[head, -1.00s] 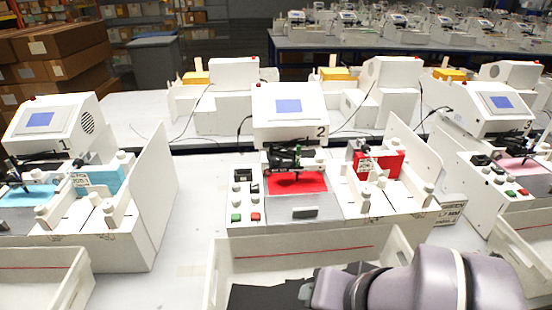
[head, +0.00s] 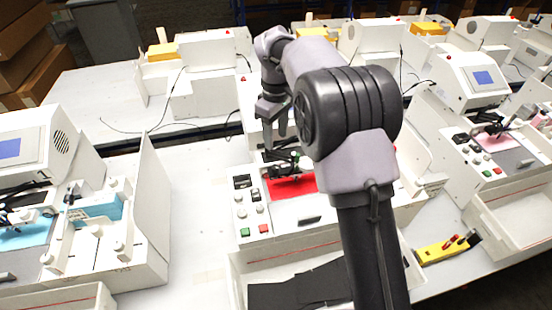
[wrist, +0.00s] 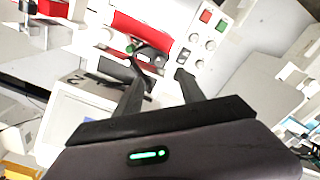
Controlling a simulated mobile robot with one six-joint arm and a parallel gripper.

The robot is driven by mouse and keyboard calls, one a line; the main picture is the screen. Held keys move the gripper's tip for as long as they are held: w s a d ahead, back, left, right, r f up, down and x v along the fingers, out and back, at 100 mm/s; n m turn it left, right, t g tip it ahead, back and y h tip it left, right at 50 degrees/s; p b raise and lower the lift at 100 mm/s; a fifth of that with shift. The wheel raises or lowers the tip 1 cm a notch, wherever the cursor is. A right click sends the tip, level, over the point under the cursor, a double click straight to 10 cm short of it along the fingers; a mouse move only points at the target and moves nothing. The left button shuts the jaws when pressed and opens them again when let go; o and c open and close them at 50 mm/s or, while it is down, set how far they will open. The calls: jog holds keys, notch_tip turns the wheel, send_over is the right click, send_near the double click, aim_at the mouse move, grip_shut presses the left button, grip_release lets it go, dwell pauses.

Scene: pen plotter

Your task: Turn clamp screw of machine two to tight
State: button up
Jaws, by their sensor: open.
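Machine two (head: 253,206) stands in the middle of the head view, with a red sheet (head: 290,185) on its bed. Its dark pen carriage (head: 281,168) sits over the sheet, with a small green part; I cannot make out the clamp screw itself. My arm hides much of the housing and the right side. My gripper (head: 273,143) points down above the back of the machine, open and empty. In the wrist view, my gripper (wrist: 160,72) has its jaws apart, near the carriage (wrist: 146,54) and the red sheet (wrist: 142,31), with no visible contact.
Machine one (head: 120,255) is at left and machine three (head: 473,80) at right. A white bin (head: 240,270) with dark sheets stands in front of machine two. A yellow tool holder (head: 440,250) lies at right. Bare table shows left of machine two.

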aim_at(275, 167)
jog(key=f+b, duration=0.1)
jog(key=f, duration=0.5)
jog(key=f+b, duration=0.1)
jog(key=f, duration=0.5)
jog(key=shift+w+a+f, duration=0.1)
jog(key=shift+w+f, duration=0.1)
jog(key=shift+f, duration=0.2)
jog(key=shift+c, duration=0.5)
grip_shut()
